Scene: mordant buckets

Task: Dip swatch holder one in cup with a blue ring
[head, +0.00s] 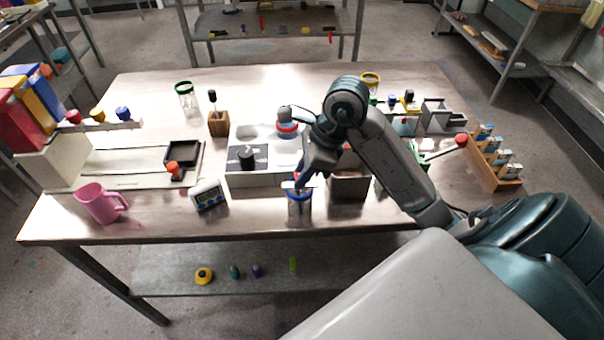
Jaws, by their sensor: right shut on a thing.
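The cup with a blue ring (299,204) stands near the table's front edge, in the middle of the head view. My right gripper (301,181) points down right above this cup and is shut on a swatch holder. The gripper hides most of the holder, and I cannot read its number. A pale part shows at the cup's mouth, but I cannot tell how deep the holder reaches. A wooden rack (508,184) at the table's right holds several other holders with blue tops. My left gripper is not in view.
A timer (208,196) and a pink jug (101,203) stand left of the cup. A grey box (349,186) stands close on its right. A white device (248,178) lies behind. A green-ringed cup (186,98) and a yellow-ringed cup (370,82) stand farther back.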

